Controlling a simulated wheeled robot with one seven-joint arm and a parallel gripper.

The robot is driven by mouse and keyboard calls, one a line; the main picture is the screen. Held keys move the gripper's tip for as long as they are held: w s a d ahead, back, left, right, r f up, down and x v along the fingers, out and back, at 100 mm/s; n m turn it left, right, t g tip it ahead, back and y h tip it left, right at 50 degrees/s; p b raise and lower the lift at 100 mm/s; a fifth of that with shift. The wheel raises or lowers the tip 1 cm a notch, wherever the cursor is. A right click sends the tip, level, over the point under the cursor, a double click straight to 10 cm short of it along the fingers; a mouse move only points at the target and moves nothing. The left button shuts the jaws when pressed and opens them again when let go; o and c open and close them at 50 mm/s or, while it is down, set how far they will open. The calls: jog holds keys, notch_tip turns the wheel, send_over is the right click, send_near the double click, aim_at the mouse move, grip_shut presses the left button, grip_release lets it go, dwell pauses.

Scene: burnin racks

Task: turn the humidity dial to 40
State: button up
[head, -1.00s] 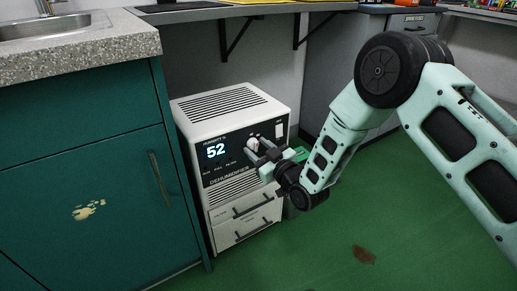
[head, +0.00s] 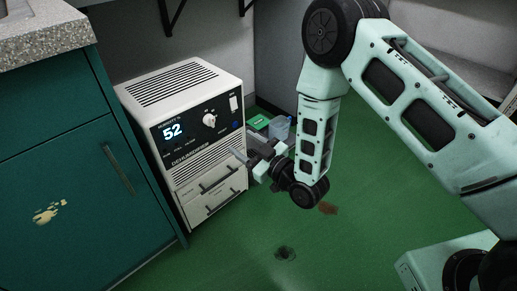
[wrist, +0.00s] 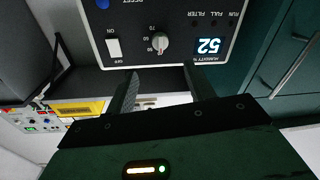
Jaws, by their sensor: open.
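The white dehumidifier (head: 205,84) stands beside the green cabinet. Its dark panel has a lit display (head: 172,131) reading 52 and a pale round humidity dial (head: 209,120). In the wrist view, the panel appears upside down, with the dial (wrist: 160,42) between the rocker switch and the display (wrist: 209,46). My gripper (head: 240,155) is open and empty, in front of the machine and below the dial, apart from it. In the wrist view, my gripper's two fingers (wrist: 160,78) are spread, with the dial beyond the gap between them.
A white rocker switch (head: 233,103) and a blue button (head: 236,125) sit near the dial. Drawers with dark handles (head: 218,178) are below the panel. The green cabinet (head: 75,140) stands close on the left. The front floor is mostly clear.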

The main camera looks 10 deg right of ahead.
jog(key=shift+p+v, duration=0.3)
jog(key=shift+v, duration=2.1)
jog(key=shift+w, duration=0.1)
jog(key=s+a+r+g+h, duration=0.2)
jog(key=a+r+g+h, duration=0.2)
jog(key=r+g, duration=0.2)
jog(key=s+d+r+m+g+h, duration=0.1)
jog(key=s+d+r+g+h, duration=0.2)
jog(key=s, duration=0.5)
jog(key=s+d+r+m+g+h+p, duration=0.1)
jog(key=s+d+r+g+h, duration=0.15)
jog(key=s+r, duration=0.4)
jog(key=s+d+r+g+h, duration=0.1)
jog(key=s+d+r+g, duration=0.25)
jog(key=s, duration=0.65)
notch_tip(320, 180, up, 31)
jog(key=p, duration=3.2)
jog(key=shift+w+d+t, duration=0.15)
jog(key=shift+w+t, duration=0.15)
